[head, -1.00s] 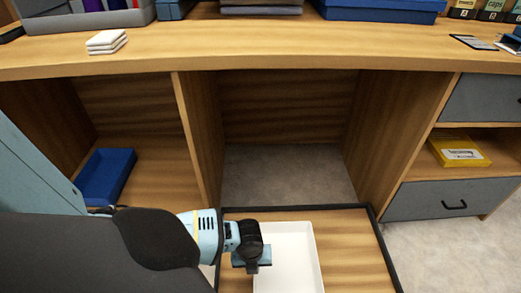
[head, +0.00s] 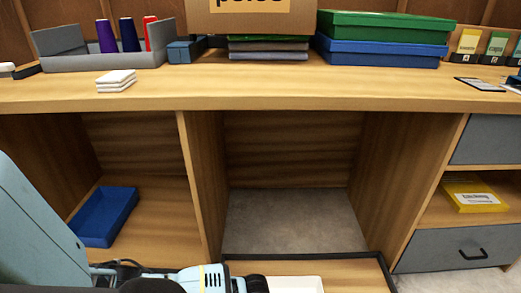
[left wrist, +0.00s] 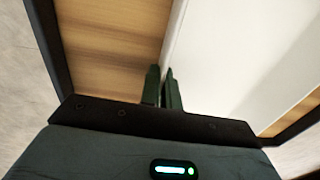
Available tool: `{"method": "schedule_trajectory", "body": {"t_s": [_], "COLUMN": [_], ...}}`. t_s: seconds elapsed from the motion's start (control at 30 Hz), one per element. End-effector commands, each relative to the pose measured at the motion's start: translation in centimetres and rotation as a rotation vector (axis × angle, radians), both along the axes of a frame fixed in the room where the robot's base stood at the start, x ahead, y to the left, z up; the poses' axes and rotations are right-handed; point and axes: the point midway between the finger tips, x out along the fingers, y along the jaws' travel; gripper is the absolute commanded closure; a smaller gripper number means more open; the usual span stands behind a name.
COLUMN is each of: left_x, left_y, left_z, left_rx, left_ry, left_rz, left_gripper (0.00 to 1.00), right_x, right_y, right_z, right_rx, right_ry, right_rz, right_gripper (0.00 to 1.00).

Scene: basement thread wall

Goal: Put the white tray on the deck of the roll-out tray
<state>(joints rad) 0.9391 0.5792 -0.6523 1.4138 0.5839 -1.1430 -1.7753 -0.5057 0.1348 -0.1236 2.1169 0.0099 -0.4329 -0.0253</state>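The white tray (head: 298,285) shows only its far end at the bottom of the head view. It lies over the wooden deck of the roll-out tray (head: 345,272), which has a dark raised rim. In the left wrist view the white tray (left wrist: 245,50) is large, with the bare wooden deck (left wrist: 110,40) beside it. My left gripper (left wrist: 162,75) has its two fingers close together astride the white tray's side wall, shut on it. Whether the tray's underside touches the deck is hidden. My right gripper is in neither view.
The workbench (head: 260,88) spans the view above the roll-out tray, with an open bay behind it. A blue bin (head: 103,216) sits in the left bay. Grey drawers (head: 455,250) and a yellow box (head: 474,196) are at right. White squares (head: 116,80) lie on the benchtop.

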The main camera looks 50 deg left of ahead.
Motion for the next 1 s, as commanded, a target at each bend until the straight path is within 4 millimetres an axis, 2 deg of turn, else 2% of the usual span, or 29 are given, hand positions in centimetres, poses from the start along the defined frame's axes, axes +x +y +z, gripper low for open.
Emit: {"method": "schedule_trajectory", "body": {"t_s": [0.03,0.2,0.23,0.57,0.77,1.0], "left_x": [0.0,0.0,0.0,0.0,-0.1,-0.2], "left_y": [0.0,0.0,0.0,0.0,0.2,0.3], "left_z": [-0.2,-0.2,-0.2,0.1,2.9,8.0], "left_rx": [0.000,0.000,0.000,0.000,0.002,0.001], "left_ry": [0.000,0.000,0.000,0.000,-0.003,-0.005], "left_rz": [0.000,0.000,0.000,0.000,-0.002,-0.001], "left_gripper": [1.00,0.77,0.75,0.75,0.75,0.75], "right_x": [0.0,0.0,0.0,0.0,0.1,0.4], "right_y": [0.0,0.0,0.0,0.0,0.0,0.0], "right_z": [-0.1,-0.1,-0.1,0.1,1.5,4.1], "right_rx": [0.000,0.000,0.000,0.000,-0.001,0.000], "right_ry": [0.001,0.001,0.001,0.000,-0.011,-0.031], "right_rz": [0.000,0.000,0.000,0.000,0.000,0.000], "right_gripper": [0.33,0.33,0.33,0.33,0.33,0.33]}}
